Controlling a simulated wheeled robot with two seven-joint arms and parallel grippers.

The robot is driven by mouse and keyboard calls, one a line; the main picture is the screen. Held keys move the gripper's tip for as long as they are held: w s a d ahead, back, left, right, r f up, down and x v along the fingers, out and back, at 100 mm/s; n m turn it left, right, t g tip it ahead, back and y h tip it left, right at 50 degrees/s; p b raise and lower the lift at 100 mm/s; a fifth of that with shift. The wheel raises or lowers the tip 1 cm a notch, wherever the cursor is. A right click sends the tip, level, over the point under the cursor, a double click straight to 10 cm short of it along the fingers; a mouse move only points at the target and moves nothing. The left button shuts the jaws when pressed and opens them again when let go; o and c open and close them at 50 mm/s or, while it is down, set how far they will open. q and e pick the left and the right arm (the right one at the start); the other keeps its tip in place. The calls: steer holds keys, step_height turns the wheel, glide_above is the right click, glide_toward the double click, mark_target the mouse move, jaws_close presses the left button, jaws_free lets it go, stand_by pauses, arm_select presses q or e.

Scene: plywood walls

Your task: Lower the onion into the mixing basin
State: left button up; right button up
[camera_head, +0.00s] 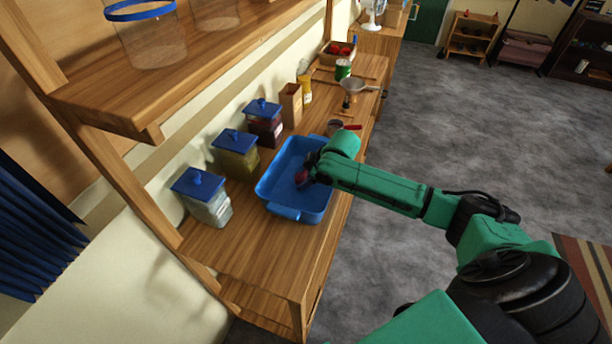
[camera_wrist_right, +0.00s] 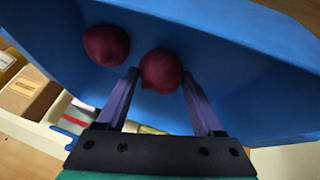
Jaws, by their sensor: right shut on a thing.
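The blue mixing basin (camera_head: 283,211) stands on the wooden counter. My right gripper (camera_head: 308,170) reaches into it from the right. In the right wrist view, my right gripper (camera_wrist_right: 160,74) is shut on a dark red onion (camera_wrist_right: 160,68), held between its two fingertips. A second red onion (camera_wrist_right: 106,45) lies in the basin (camera_wrist_right: 220,50), beside the held one and apart from it. In the head view a red onion (camera_head: 301,178) shows at the fingertips; which of the two it is, I cannot tell. My left gripper is not in view.
Several blue-lidded jars (camera_head: 236,154) stand along the wall left of the basin. Behind it are a cup (camera_head: 335,128), a funnel (camera_head: 352,87), a green can (camera_head: 343,69) and a box with red things (camera_head: 339,53). A shelf (camera_head: 180,85) overhangs at upper left.

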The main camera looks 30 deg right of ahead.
steer(key=o, duration=1.5)
steer(key=shift+r, duration=0.15)
steer(key=shift+b+v, duration=1)
steer(key=shift+v, duration=6.2)
steer(key=shift+s, duration=0.15)
